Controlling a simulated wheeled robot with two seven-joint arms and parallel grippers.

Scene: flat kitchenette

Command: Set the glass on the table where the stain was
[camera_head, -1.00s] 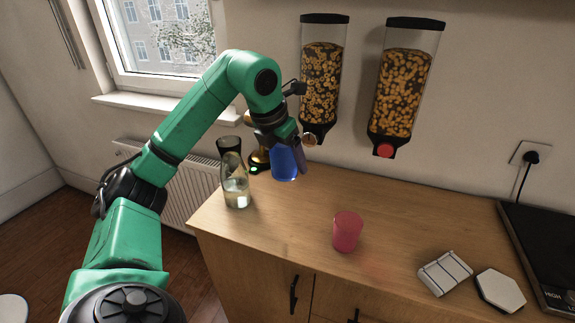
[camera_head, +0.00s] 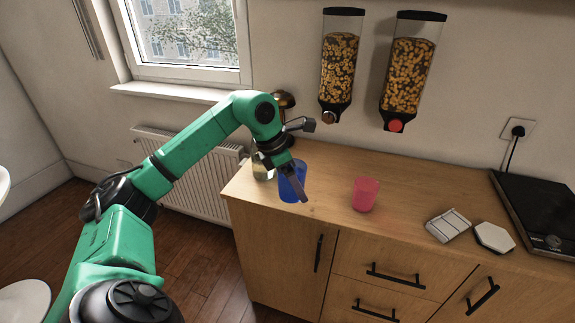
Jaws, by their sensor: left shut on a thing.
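My left gripper (camera_head: 286,178) is shut on a blue glass (camera_head: 291,187), which it holds near the front left edge of the wooden counter. The gripper partly covers the glass, and I cannot tell whether its base touches the counter. A pink glass (camera_head: 365,194) stands upright on the counter to the right, apart from the gripper. No stain is clearly visible. No separate table can be made out with certainty. My right gripper is not in view.
A carafe (camera_head: 262,168) stands behind my gripper, mostly hidden. A sponge-like white block (camera_head: 448,225), a white hexagonal piece (camera_head: 494,237) and a black hob (camera_head: 535,215) are on the right. Two cereal dispensers (camera_head: 340,60) hang on the wall. White round surfaces (camera_head: 22,303) show at the far left.

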